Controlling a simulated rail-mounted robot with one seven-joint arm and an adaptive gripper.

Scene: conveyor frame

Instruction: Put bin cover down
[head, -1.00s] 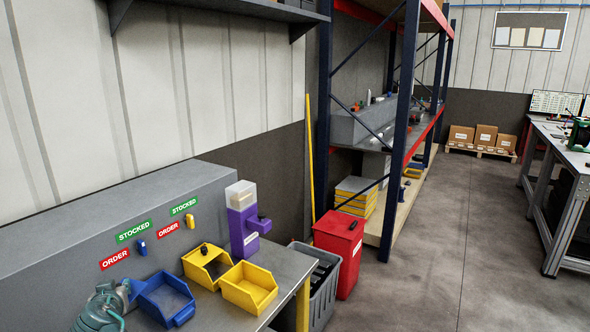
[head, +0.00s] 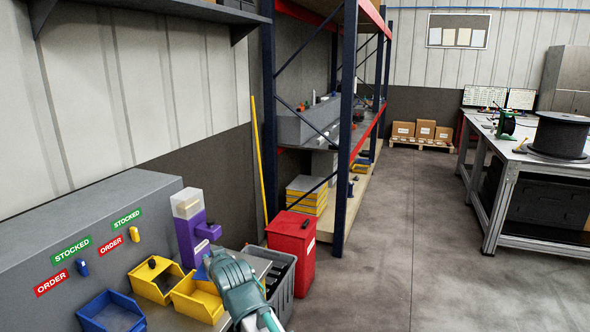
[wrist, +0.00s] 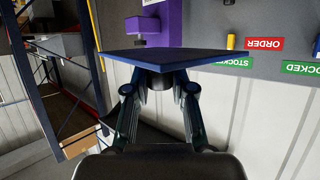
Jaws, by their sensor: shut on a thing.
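My gripper (wrist: 160,82) is shut on the bin cover (wrist: 170,55), a flat dark blue panel. The fingers close on a short dark knob on the cover's near face. In the head view my arm reaches in from the bottom, and a small blue corner by the gripper appears to be the cover (head: 201,266); the rest is hidden behind my arm. The blue bin (head: 112,313) is open on the bench at lower left. Two yellow bins, a rear one (head: 148,287) and a front one (head: 193,308), stand left of my gripper. The front one is partly covered by my arm.
A purple dispenser (head: 190,240) stands behind the yellow bins. A grey tub (head: 286,283) and a red bin (head: 303,262) stand on the floor right of the bench. A rack (head: 345,180) rises behind them.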

